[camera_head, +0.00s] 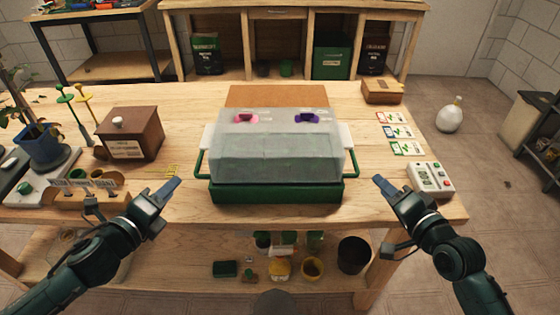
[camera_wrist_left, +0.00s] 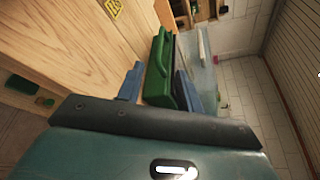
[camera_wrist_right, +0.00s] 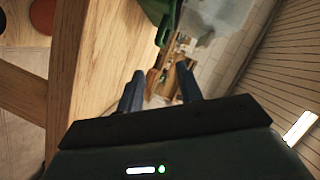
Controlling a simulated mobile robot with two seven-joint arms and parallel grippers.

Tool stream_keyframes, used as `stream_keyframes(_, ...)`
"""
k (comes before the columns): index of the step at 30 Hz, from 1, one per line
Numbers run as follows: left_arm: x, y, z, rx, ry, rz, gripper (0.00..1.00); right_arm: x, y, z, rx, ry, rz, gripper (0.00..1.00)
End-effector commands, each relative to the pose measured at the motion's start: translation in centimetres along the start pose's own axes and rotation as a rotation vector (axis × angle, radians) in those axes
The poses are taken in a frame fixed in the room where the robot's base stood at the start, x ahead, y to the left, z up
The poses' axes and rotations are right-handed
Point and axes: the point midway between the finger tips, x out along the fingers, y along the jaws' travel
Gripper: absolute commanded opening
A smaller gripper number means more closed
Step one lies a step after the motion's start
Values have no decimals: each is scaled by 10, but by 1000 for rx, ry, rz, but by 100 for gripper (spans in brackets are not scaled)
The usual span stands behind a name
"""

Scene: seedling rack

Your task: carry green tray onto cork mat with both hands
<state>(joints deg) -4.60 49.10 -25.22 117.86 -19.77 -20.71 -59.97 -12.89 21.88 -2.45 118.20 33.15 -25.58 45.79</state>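The green tray (camera_head: 275,193) stands on the wooden table under a cloudy clear lid (camera_head: 280,148), with a green loop handle at each side. The cork mat (camera_head: 277,96) lies flat behind it, its near part hidden by the lid. My left gripper (camera_head: 172,188) is left of the tray, apart from the left handle (camera_head: 200,165). In the left wrist view its fingers are spread and empty, with the tray's green side (camera_wrist_left: 160,70) beyond them. My right gripper (camera_head: 380,182) is right of the tray, apart from the right handle (camera_head: 354,163). Its fingers (camera_wrist_right: 160,90) are spread and empty.
Left of the tray stand a brown wooden box (camera_head: 130,133) and a potted plant (camera_head: 40,145). On the right are seed packets (camera_head: 400,132), a white device with buttons (camera_head: 431,179) and a small wooden box (camera_head: 382,91). Table around the mat's sides is clear.

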Motion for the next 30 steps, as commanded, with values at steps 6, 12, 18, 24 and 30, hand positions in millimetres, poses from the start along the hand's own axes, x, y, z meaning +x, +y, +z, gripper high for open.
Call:
stream_keyframes(6, 0, 0, 0, -1, 0, 0, 36, 0, 0, 0, 0, 0, 0, 36)
stream_keyframes(12, 8, 0, 0, -3, -1, -1, 36, 8, 0, 0, 0, 1, 0, 36)
stream_keyframes(18, 38, -1, 1, -6, -3, -2, 36, 38, -1, -1, 0, 2, -2, 36)
stream_keyframes(24, 79, -2, 1, -4, -3, -2, 36, 78, -1, -1, -1, 2, -2, 36)
stream_keyframes(30, 112, -1, 0, -4, -1, 0, 36, 111, -1, 0, -2, 1, 0, 36)
